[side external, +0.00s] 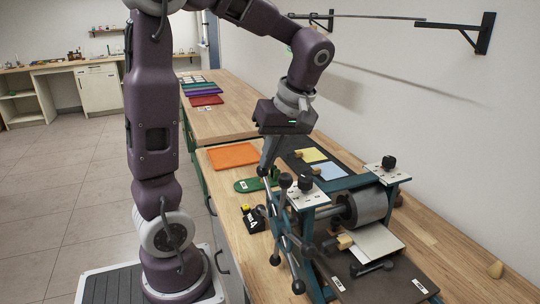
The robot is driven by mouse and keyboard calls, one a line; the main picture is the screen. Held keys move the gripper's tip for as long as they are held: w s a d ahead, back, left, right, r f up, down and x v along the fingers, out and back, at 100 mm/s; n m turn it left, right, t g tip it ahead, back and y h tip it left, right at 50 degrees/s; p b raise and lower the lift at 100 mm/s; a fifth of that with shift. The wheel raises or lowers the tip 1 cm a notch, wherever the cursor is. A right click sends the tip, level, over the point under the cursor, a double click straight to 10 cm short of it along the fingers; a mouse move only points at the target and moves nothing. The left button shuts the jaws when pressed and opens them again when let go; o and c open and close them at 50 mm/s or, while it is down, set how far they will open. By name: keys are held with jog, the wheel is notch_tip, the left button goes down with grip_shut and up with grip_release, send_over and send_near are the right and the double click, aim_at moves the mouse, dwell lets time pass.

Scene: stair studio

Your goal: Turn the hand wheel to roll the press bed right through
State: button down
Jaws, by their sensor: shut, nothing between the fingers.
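The etching press has a teal frame (305,270) and stands on the wooden bench at the lower right. Its hand wheel (288,238), with several metal spokes ending in black knobs, is on the press's left side. The dark press bed (400,284) sticks out toward the camera, with a pale sheet (375,242) lying near the grey roller (366,207). My gripper (265,174) points down just above and left of the wheel's upper knobs. Its fingers are shut and empty; whether they touch a spoke, I cannot tell.
An orange sheet (234,156) and a green tool (256,184) lie on the bench behind. A black block with a yellow part (252,218) sits left of the wheel. A dark board with yellow and blue sheets (328,171) lies behind the press. A wall rack (455,32) hangs above.

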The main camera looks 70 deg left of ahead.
jog(key=shift+a+f+h, duration=0.2)
jog(key=shift+a+h, duration=0.1)
jog(key=shift+a, duration=0.05)
jog(key=a+f+h, duration=0.2)
jog(key=f+h, duration=0.4)
jog(key=f, duration=0.2)
jog(key=a+f+m+h, duration=0.1)
jog(key=a+f+h, duration=0.1)
jog(key=f+h, duration=0.5)
jog(key=shift+a+f, duration=0.25)
jog(key=shift+f, duration=0.8)
